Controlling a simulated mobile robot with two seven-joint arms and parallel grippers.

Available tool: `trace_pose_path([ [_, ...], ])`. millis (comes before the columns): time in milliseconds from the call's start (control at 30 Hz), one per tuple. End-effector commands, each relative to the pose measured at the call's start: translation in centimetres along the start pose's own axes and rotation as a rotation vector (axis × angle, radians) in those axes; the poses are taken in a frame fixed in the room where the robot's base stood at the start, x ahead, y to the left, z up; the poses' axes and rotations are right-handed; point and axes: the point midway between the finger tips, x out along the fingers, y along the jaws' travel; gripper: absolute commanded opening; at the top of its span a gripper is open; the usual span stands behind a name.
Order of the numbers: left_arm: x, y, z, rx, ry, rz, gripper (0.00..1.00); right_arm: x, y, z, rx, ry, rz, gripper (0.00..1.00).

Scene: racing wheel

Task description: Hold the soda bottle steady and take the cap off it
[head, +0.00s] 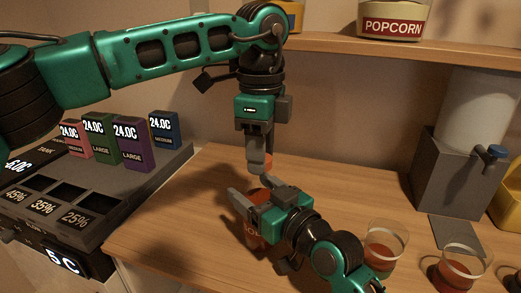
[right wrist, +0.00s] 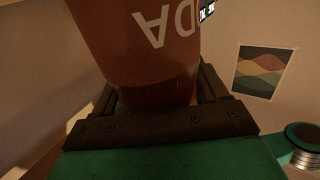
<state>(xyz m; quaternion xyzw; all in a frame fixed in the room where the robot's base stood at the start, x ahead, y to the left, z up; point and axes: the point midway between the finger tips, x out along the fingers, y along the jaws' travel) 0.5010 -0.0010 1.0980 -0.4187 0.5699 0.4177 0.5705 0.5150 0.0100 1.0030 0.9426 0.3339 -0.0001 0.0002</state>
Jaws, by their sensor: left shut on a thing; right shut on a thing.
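The red soda bottle (head: 252,238) stands on the wooden counter, with part of its white lettering visible. My right gripper (head: 246,202) is shut around its body and hides much of it. In the right wrist view the bottle (right wrist: 135,45) fills the space between the two fingers (right wrist: 160,98), its lettering upside down. My left gripper (head: 262,163) points down from above and is shut on the orange-red cap (head: 270,159), directly over the bottle. The right gripper hides the neck area, so I cannot tell whether cap and bottle touch.
Cups of red drink (head: 385,243) stand to the right on the counter (head: 180,225). A grey dispenser (head: 455,165) with a blue tap is behind them. A console (head: 70,215) with coloured boxes is at left. A shelf (head: 400,47) with a popcorn tub (head: 392,22) runs above.

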Motion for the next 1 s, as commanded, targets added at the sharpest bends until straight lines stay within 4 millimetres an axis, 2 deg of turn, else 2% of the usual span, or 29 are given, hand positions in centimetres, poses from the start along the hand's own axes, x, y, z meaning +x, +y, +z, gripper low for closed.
trace_pose_path([
  [467,-0.1,0.0,0.0,0.003,0.000,0.000,0.03,0.0,0.0,0.1,0.000,-0.001,0.000,0.00],
  [1000,-2.0,0.0,0.0,0.004,0.000,-0.001,0.03,0.0,0.0,0.1,0.000,-0.001,0.000,0.00],
])
